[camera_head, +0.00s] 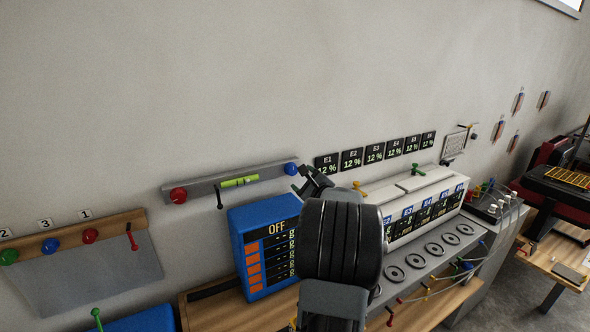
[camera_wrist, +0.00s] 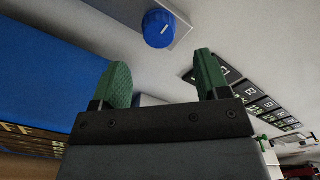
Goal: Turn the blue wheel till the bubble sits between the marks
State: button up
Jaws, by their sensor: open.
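The blue wheel (camera_head: 291,169) sits at the right end of a grey wall bar (camera_head: 222,182). It also shows near the top of the wrist view (camera_wrist: 159,28), with a pale line on its face. A yellow-green level vial (camera_head: 239,181) is fixed mid-bar; its bubble and marks are too small to tell apart. A red wheel (camera_head: 179,195) is at the bar's left end. My gripper (camera_wrist: 160,75) is open and empty, its two green fingers apart. The blue wheel lies beyond the fingertips, apart from them. In the head view my gripper (camera_head: 306,180) is just right of and below the wheel.
A blue box marked OFF (camera_head: 262,249) stands below the bar, close to my arm. A row of black display plates (camera_head: 375,152) is on the wall to the right. A white machine (camera_head: 415,201) stands right of my arm. The wall above is clear.

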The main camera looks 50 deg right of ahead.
aim_at(293, 171)
jog(key=shift+p+x, duration=0.9)
jog(key=shift+x, duration=2.15)
jog(key=shift+a, duration=0.1)
jog(key=c, duration=0.9)
jog(key=shift+c, duration=0.2)
jog(key=m+b, duration=0.2)
jog(key=m, duration=0.2)
jog(key=shift+f, duration=0.1)
jog(key=m, duration=0.5)
jog(key=shift+m+b, duration=0.3)
jog(key=shift+m, duration=0.1)
jog(key=m+p, duration=0.1)
jog(key=m, duration=0.4)
jog(key=shift+m+p, duration=1.2)
jog(key=shift+m, duration=1.2)
